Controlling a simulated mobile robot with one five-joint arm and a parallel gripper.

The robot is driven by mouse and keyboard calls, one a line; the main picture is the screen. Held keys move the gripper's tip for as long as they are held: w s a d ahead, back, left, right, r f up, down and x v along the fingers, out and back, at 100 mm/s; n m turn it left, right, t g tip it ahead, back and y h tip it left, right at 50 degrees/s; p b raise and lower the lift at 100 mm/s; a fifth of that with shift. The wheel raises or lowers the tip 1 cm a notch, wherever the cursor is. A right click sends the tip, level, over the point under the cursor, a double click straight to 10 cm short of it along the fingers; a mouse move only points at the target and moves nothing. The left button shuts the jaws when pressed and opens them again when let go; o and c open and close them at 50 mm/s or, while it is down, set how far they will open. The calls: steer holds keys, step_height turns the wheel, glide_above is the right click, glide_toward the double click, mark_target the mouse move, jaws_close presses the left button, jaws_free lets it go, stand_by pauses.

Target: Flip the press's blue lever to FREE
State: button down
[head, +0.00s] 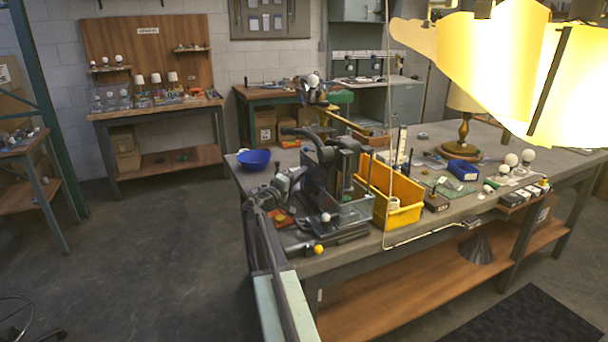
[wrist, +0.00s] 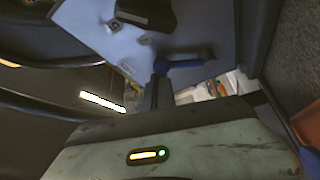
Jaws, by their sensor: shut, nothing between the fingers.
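The press (head: 345,160) stands near the left end of the workbench, a dark upright frame with a long dark handle. In the wrist view, its blue lever (wrist: 185,63) lies roughly level across a pale plate (wrist: 205,25). Small white labels sit on that plate, too small to read. My gripper (head: 285,182) is at the left side of the press in the head view. In the wrist view, its dark fingers (wrist: 157,88) are shut and empty, close to the left end of the lever. I cannot tell whether they touch it. The lever is not distinguishable in the head view.
A blue bowl (head: 254,160) stands left of the press, and a yellow bin (head: 398,196) stands to its right. A yellow ball (head: 319,249) is near the bench's front edge. A lit lampshade (head: 510,75) fills the upper right. The floor left of the bench is clear.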

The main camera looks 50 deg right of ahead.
steer(key=shift+s+a+f, duration=0.25)
steer(key=shift+s+a, duration=0.15)
stand_by(0.4)
steer(key=w+r+p, duration=0.1)
steer(key=r, duration=0.1)
steer(key=w+r+p, duration=0.2)
steer(key=shift+w+d+p, duration=0.15)
steer(key=shift+w+p, duration=0.1)
steer(key=shift+p, duration=0.05)
steer(key=a+f+b, duration=0.4)
steer(key=a, duration=0.5)
steer(key=shift+a+f+b, duration=0.2)
steer(key=shift+f+b, duration=0.1)
steer(key=shift+b, duration=0.05)
